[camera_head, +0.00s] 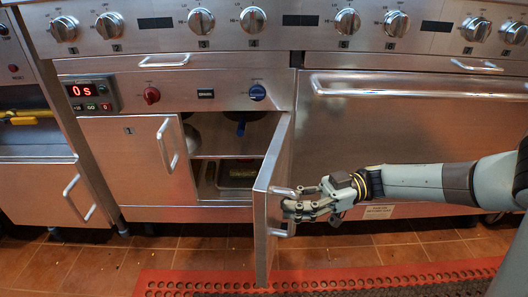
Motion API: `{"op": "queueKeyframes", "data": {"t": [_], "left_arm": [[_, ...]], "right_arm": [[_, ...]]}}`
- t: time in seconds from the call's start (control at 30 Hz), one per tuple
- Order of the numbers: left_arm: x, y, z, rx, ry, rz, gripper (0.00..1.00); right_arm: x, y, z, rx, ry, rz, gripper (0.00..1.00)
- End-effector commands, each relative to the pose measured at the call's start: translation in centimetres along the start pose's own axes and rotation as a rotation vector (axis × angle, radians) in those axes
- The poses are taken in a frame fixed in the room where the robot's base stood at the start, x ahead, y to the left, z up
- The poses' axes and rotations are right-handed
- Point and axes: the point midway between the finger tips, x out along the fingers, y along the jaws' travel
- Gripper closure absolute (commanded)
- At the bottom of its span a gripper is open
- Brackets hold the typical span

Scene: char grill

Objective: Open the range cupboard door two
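The range cupboard door two (272,195) is a steel door that stands swung well out from the cupboard front, seen nearly edge-on. Its bar handle (283,232) is on the right-hand face. My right gripper (294,205) is at this handle, with its fingers around or against the bar; whether they are closed tight on it is hard to see. The cupboard opening (228,165) shows a shelf, a blue-handled item and a dark tray inside. Door one (138,160), marked 1, is shut, with a bar handle (168,145). My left gripper is out of view.
A row of control knobs (251,19) runs above. A timer panel (91,95) reads 0 s. A wide steel oven door (400,125) with a long handle is at right, behind my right arm. A red perforated mat (165,281) lies on the tiled floor.

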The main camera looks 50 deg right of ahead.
Motion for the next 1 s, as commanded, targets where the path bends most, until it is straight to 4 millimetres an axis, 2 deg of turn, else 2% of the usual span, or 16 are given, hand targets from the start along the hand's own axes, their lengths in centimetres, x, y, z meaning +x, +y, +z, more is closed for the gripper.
{"op": "queueKeyframes", "data": {"t": [0.1, 0.3, 0.87, 0.9, 1.0], "left_arm": [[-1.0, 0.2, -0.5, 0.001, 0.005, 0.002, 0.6], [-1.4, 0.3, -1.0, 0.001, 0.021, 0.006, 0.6], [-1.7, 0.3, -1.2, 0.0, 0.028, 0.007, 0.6], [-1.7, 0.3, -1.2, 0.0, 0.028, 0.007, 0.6], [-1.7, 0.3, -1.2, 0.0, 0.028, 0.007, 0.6]], "right_arm": [[-1.7, -0.2, 0.1, -0.002, -0.006, -0.015, 1.0], [-3.1, -0.6, -0.1, -0.006, -0.004, -0.012, 1.0], [-3.7, -0.7, -0.2, -0.009, -0.001, -0.01, 1.0], [-3.7, -0.7, -0.2, -0.009, -0.001, -0.01, 0.92], [-3.7, -0.7, -0.2, -0.008, -0.001, -0.012, 0.79]]}}
